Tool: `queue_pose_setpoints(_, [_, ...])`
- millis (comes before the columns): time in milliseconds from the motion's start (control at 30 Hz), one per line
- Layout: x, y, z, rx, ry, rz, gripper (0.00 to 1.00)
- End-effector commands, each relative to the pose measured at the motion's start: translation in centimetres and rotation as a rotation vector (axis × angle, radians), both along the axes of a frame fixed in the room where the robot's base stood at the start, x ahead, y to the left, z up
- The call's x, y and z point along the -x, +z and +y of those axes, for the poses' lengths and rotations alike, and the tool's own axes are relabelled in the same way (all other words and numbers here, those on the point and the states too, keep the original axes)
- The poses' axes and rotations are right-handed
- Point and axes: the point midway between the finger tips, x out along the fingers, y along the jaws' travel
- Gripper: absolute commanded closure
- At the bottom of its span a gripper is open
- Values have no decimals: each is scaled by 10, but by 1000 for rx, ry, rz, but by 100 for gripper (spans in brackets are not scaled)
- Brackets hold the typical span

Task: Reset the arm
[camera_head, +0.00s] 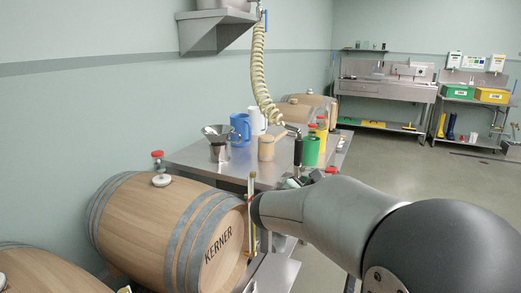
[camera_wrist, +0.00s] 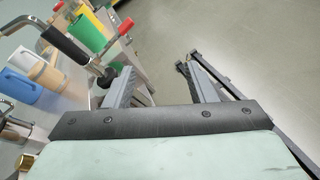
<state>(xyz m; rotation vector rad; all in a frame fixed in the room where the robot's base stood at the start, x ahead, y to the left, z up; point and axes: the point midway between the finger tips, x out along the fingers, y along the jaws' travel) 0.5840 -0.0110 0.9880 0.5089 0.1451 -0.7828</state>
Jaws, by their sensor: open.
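My gripper (camera_wrist: 157,72) is open in the wrist view. Its two grey fingers are spread wide, and nothing shows between them except table edge and floor. In the head view the nozzle (camera_head: 298,150) hangs upright on a coiled hose (camera_head: 258,75) over the table.
A barrel marked KERNER (camera_head: 160,225) lies left of my arm. The table holds a blue jug (camera_head: 240,129), a white jug (camera_head: 257,121), a wooden mug (camera_head: 266,148) and a green container (camera_head: 311,150).

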Motion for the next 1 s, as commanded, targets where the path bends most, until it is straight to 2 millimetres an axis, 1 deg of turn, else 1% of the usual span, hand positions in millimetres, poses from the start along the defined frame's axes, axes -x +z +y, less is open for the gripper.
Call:
queue_pose_setpoints(33, [34, 13, -23, -158, -126, -6, 49])
queue_pose_setpoints(67, [54, 9, -33, -254, -204, -10, 49])
queue_pose_setpoints(100, [81, 5, -42, -379, -310, -18, 49])
queue_pose_setpoints(167, [122, -3, -50, -560, -479, -35, 49])
queue_pose_setpoints(200, [150, -7, -52, -677, -594, -49, 49])
queue_pose_setpoints(267, [189, -12, -49, -844, -774, -75, 49])
queue_pose_setpoints(300, [214, -15, -44, -947, -894, -92, 49])
queue_pose_setpoints(367, [246, -17, -33, -1086, -1068, -120, 49])
queue_pose_setpoints(400, [265, -18, -24, -1167, -1178, -139, 49])
queue_pose_setpoints(500, [298, -19, -3, -1323, -1405, -177, 49])
queue_pose_setpoints(600, [317, -19, 12, -1418, -1559, -200, 49])
queue_pose_setpoints(700, [325, -20, 21, -1461, -1634, -212, 49])
queue_pose_setpoints(1000, [326, -22, 23, -1471, -1650, -213, 49])
